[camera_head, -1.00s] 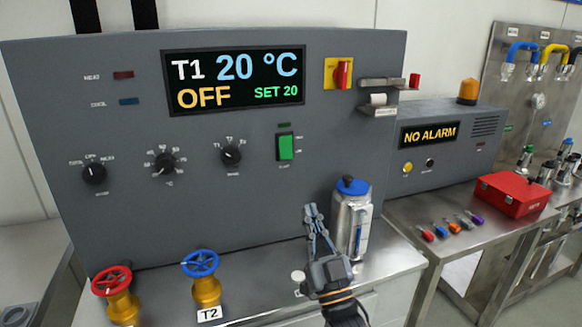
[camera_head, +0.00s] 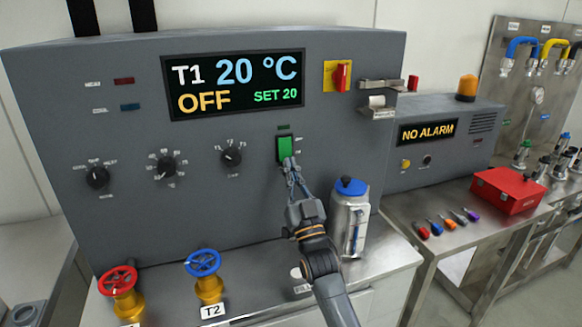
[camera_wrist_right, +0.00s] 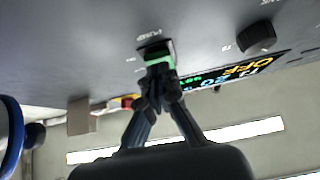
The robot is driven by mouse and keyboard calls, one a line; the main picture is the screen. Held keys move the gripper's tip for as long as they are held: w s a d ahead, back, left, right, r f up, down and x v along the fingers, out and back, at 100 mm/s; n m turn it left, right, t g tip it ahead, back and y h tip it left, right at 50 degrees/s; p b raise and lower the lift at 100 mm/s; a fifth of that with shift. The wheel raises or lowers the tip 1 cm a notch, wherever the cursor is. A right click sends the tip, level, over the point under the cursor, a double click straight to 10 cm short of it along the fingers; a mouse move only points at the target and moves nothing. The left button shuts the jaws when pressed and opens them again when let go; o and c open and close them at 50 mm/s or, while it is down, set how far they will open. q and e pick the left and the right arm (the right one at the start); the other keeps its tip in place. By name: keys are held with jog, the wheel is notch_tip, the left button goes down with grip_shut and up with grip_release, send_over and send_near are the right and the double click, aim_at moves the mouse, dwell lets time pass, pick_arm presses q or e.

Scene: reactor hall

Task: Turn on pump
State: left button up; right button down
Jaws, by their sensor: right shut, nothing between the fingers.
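The pump switch (camera_head: 285,148) is a green rocker in a black frame on the grey control panel (camera_head: 120,220), below the display. A small dark green lamp (camera_head: 283,127) sits just above it and looks unlit. My right gripper (camera_head: 289,164) is shut and empty, with its fingertips at the lower part of the switch. In the wrist view the green switch (camera_wrist_right: 156,54) shows right behind the closed fingertips (camera_wrist_right: 158,80). I cannot tell whether they touch it or how far the rocker is tilted. My left gripper is not in view.
A steel flask with a blue lid (camera_head: 348,210) stands close to the right of my right arm. Red (camera_head: 118,280) and blue (camera_head: 203,263) valve wheels stand at the lower left. The display (camera_head: 235,84) reads T1 20 °C, OFF, SET 20. The alarm box (camera_head: 428,133) reads NO ALARM.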

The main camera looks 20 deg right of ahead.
jog(key=shift+w, duration=0.1)
dwell(0.3)
jog(key=w+f+b+v, duration=0.1)
jog(key=v, duration=1)
jog(key=shift+s+f, duration=0.2)
jog(key=shift+s, duration=0.05)
dwell(0.4)
